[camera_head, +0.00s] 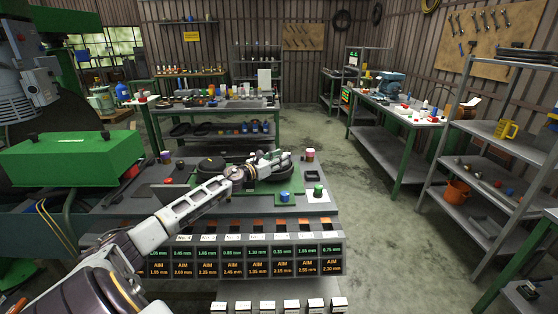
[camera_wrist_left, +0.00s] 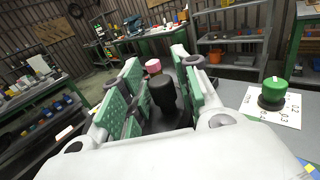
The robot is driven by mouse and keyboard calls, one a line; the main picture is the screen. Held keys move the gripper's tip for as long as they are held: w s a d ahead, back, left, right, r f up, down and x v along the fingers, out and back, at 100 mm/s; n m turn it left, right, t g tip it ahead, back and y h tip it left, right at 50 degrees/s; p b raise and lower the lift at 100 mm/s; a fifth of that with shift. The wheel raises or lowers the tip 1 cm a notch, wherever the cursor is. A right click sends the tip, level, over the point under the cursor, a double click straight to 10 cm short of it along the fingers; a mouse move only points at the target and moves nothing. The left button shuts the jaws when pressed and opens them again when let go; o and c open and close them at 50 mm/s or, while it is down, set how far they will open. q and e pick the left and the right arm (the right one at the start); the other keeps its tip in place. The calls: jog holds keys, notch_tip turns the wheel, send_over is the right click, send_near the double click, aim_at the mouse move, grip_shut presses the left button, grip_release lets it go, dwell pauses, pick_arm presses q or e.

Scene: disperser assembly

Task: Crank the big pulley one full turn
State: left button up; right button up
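The big pulley (camera_head: 272,177) is a dark round wheel on the bench, partly hidden under my left gripper. Its upright black crank knob (camera_wrist_left: 163,92) shows in the left wrist view. My left gripper (camera_head: 280,160) reaches over the pulley from the left. In the left wrist view its two green-padded fingers (camera_wrist_left: 162,85) stand on either side of the knob, with narrow dark gaps visible, so it looks open around it. A smaller dark round part (camera_head: 210,163) lies left of the gripper. My right gripper is not in view.
A green-topped cylinder (camera_head: 319,190), a blue one (camera_head: 284,197) and a reddish cup (camera_head: 310,154) stand near the pulley. A rack of labelled bins (camera_head: 240,255) lines the bench front. A green machine (camera_head: 70,158) stands left. Open floor lies to the right.

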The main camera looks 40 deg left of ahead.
pick_arm(q)
jog(key=shift+s, duration=0.2)
jog(key=shift+s+a+f, duration=0.1)
jog(key=shift+s+a, duration=0.05)
jog(key=shift+s, duration=0.35)
jog(key=s+a, duration=0.1)
jog(key=s, duration=0.9)
jog(key=shift+s+a, duration=0.2)
jog(key=shift+a, duration=0.05)
dwell(1.0)
